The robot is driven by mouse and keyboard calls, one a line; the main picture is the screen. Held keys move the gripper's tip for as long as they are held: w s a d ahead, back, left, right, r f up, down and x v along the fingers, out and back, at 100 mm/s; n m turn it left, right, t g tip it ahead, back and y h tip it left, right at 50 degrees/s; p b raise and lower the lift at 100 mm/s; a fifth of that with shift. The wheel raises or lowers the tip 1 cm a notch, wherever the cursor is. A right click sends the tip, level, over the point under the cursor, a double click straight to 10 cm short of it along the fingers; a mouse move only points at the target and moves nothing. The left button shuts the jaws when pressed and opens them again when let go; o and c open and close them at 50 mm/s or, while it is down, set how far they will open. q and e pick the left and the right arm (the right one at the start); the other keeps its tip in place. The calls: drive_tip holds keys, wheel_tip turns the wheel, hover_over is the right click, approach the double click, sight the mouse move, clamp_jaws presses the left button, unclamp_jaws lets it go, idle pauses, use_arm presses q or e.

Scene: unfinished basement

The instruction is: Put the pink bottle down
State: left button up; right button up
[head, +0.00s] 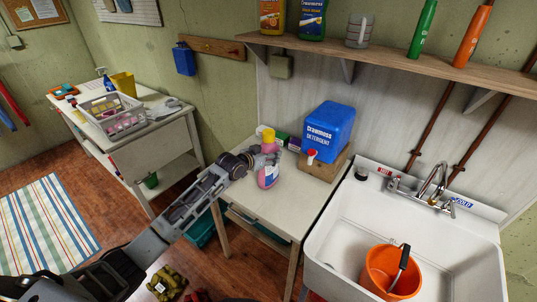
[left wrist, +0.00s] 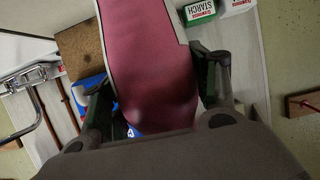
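The pink bottle (head: 267,178) has a yellow cap and a pale label. It is upright at the small white table (head: 262,212), in front of the blue detergent box; I cannot tell whether its base touches the tabletop. My left gripper (head: 265,160) reaches in from the left and is shut around the bottle's body. In the left wrist view the bottle (left wrist: 150,65) fills the space between the two fingers, close against both. My right gripper is not in view.
The blue detergent box (head: 329,131) stands on a wooden block (head: 322,167) behind the bottle. Small cartons (head: 290,142) stand at the table's back. A white sink (head: 350,220) with an orange bucket (head: 392,273) is at right. The table's front part is clear.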

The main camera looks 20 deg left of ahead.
use_arm(q)
drive_tip(key=o, duration=0.3)
drive_tip(key=shift+s, duration=0.1)
drive_tip(key=shift+r, duration=0.1)
drive_tip(key=b+v, duration=0.1)
drive_tip(key=v, duration=1.1)
idle(0.5)
idle(0.7)
